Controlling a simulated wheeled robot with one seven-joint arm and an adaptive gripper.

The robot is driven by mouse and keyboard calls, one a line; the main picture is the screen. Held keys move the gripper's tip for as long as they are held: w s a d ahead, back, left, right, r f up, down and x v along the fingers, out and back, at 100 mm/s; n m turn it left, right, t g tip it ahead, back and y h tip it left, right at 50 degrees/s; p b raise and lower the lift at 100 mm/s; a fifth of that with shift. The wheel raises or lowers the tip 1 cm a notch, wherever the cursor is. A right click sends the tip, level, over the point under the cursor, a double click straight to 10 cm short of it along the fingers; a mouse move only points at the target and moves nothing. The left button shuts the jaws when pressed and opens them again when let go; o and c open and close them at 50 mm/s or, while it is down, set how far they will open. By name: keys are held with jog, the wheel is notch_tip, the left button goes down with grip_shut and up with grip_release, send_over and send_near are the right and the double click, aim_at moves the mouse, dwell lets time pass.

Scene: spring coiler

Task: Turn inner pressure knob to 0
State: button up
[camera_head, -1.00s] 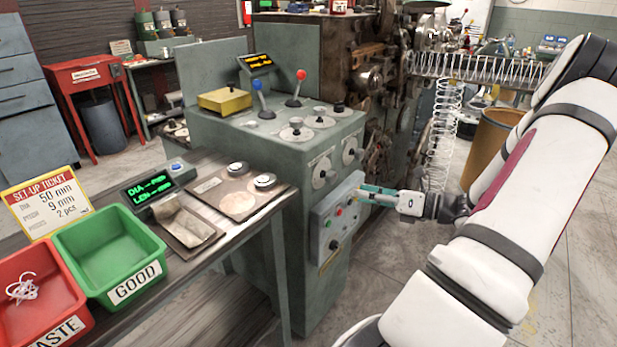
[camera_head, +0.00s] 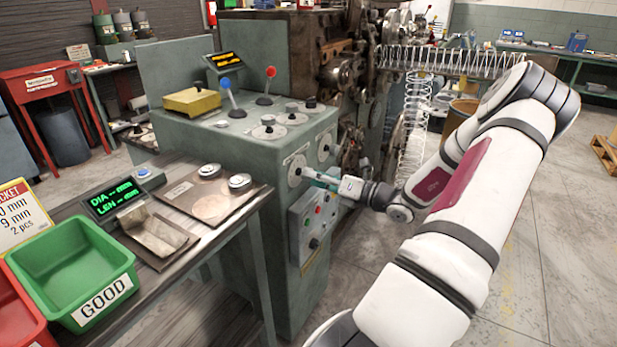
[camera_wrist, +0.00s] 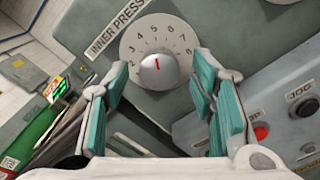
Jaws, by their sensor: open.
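The inner pressure knob (camera_wrist: 158,72) is a grey round knob with a red pointer line on a pale numbered dial (camera_wrist: 134,42). The pointer faces roughly up in the wrist view, near 5. An "INNER PRESS" label (camera_wrist: 115,28) sits at the dial's upper left. My gripper (camera_wrist: 160,78) is open, with one teal finger on each side of the knob. The fingers do not clearly touch it. In the head view my gripper (camera_head: 306,173) is at the left dial (camera_head: 294,172) on the machine's side face, partly covering it.
A second dial (camera_head: 325,147) is right of it. Below is a button panel (camera_head: 300,225), whose red button (camera_wrist: 261,132) and JOG knob (camera_wrist: 304,106) lie close to my right finger. The bench with the green bin (camera_head: 75,265) stands left.

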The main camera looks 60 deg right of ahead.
jog(key=shift+w, duration=1.1)
jog(key=c, duration=1.2)
